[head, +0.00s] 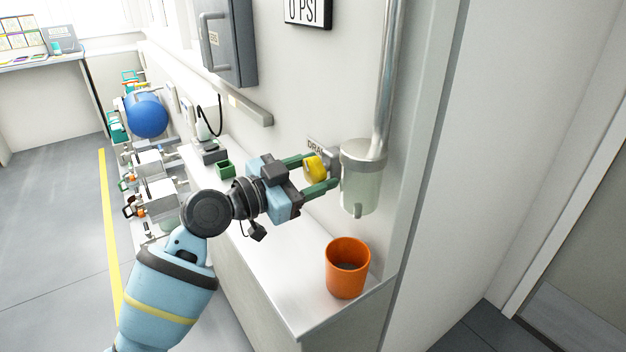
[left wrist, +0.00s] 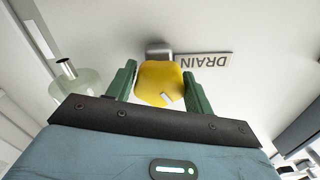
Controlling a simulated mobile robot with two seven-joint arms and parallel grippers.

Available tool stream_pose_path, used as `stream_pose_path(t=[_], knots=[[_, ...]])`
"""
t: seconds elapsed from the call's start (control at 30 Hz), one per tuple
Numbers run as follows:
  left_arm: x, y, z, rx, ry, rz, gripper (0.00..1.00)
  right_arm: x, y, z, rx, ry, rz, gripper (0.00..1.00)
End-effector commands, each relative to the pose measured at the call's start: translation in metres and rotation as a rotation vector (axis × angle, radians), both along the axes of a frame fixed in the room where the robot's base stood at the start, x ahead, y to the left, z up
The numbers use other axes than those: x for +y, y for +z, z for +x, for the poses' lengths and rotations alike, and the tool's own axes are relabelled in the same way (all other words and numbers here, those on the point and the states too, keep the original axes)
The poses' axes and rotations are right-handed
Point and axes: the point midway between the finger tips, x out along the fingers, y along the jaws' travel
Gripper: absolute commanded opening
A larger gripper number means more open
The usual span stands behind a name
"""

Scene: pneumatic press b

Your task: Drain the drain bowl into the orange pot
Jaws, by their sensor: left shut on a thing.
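The drain bowl (head: 360,190) is a clear, pale green cup with a metal collar, fixed under a vertical pipe, with a short spout at its bottom. It also shows in the left wrist view (left wrist: 80,85). The orange pot (head: 347,280) stands upright on the counter below the spout, with something dark inside. A yellow knob (head: 315,169) sits beside the bowl, at the wall by a DRAIN label (left wrist: 206,61). My left gripper (head: 322,171) has its green fingers on both sides of the knob and is shut on it. My right gripper is not in view.
The white counter (head: 300,305) is bare around the pot. A small green box (head: 225,169) stands farther back on it. A grey wall cabinet (head: 228,45) hangs above. A wall corner (head: 425,180) closes the right side.

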Motion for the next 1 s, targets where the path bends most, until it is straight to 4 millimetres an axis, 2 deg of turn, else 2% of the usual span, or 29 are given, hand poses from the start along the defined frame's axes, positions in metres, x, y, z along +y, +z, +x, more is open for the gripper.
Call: stream_pose_path(t=[0.23,0.27,0.4,0.43,0.77,1.0], knots=[[0.001,0.0,0.0,0.0,0.002,0.002,0.29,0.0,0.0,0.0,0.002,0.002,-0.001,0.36],[0.001,0.0,0.0,0.0,0.002,0.002,0.53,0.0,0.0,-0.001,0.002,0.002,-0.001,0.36],[0.001,0.0,0.0,0.001,0.002,0.001,0.72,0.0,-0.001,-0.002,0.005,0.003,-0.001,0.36],[0.001,0.0,0.0,0.001,0.002,0.001,0.73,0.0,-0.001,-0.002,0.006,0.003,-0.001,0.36],[0.004,-0.001,-0.002,0.001,0.002,0.001,0.73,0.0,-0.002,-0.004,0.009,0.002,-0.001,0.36],[0.03,-0.002,-0.021,0.001,0.002,0.003,0.73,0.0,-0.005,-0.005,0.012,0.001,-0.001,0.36]])
